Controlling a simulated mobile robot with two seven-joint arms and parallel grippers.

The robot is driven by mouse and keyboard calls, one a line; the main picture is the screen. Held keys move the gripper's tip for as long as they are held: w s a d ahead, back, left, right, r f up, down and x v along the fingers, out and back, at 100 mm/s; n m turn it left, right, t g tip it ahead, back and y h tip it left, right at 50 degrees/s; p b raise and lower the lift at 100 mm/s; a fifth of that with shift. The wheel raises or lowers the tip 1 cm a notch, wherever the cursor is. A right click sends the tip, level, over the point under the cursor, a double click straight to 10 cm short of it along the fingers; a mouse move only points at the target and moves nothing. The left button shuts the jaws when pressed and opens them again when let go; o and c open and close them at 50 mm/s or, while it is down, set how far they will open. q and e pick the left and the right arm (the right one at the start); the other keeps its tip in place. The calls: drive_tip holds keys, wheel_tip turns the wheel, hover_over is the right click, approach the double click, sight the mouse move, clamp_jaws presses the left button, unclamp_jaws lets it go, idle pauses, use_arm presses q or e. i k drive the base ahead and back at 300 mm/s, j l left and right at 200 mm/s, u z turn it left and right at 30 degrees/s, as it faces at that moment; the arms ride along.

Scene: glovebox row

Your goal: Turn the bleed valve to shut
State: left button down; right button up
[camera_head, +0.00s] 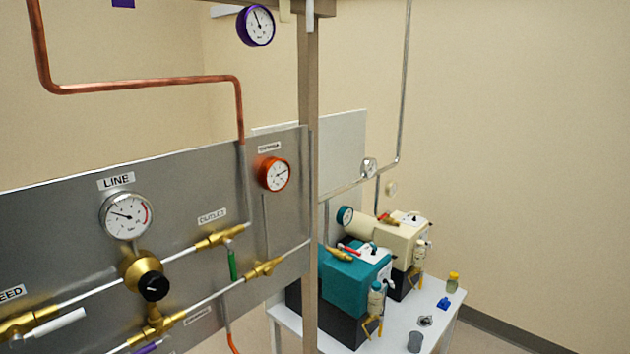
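At the left edge, a label ending in "EED" (12,293) is cut off by the frame, so I cannot tell whether it reads bleed or feed. Below it a brass valve (22,324) sits on a pipe, partly out of frame. Its white lever (58,325) lies roughly along the pipe. A lower brass valve (265,268) is at the panel's right. A purple lever (148,348) shows at the bottom edge. Neither gripper is in view.
The grey panel (60,230) carries a "LINE" gauge (126,215), a brass regulator with black knob (153,286) and an orange gauge (274,174). A metal post (308,90) stands at its right. Behind, a white table (400,335) holds teal (350,280) and cream (395,240) pumps.

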sight(17, 341)
drive_tip(key=u, duration=1.3)
